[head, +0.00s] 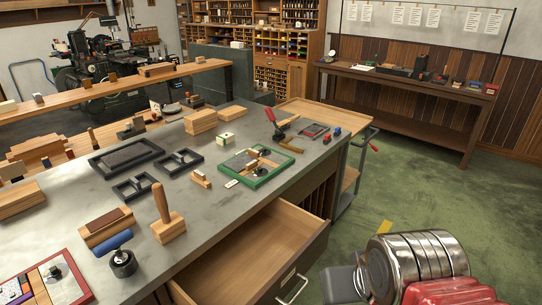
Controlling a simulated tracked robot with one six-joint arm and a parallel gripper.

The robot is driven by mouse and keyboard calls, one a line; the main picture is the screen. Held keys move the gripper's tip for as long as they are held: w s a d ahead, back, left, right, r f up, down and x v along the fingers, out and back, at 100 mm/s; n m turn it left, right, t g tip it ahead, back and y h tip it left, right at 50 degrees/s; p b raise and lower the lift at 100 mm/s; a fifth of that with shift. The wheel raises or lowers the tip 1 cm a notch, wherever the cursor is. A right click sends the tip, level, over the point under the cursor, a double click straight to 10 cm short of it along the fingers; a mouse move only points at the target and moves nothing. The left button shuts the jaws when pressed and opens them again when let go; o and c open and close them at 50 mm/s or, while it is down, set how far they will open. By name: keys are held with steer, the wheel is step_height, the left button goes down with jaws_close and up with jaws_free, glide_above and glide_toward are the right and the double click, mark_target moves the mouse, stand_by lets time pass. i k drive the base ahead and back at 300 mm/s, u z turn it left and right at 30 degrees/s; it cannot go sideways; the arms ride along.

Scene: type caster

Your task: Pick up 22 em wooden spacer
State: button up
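No label reading 22 em is legible, so I cannot tell which wooden piece is the 22 em spacer. A small wooden piece (201,179) lies on the grey stone bench top, left of a green-edged tray (257,178). Small wooden pieces (253,160) lie in that tray with grey plates and a dark round item. Larger wooden blocks (201,121) stand behind, towards the back of the bench. Part of my arm, with metal rings and a red body, shows at the bottom right, apart from the bench. My gripper's fingers do not show.
The bench (190,205) also holds black frames (126,155), a wooden-handled block (168,221), a blue roller (116,245) and a mallet (274,120). An open, empty drawer (262,250) juts out from its front. Green floor (420,190) lies clear at right, before a side table (400,84).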

mark_target(253, 152)
steer(key=z, duration=1.75)
steer(key=i, duration=2.25)
steer(key=u, duration=0.55)
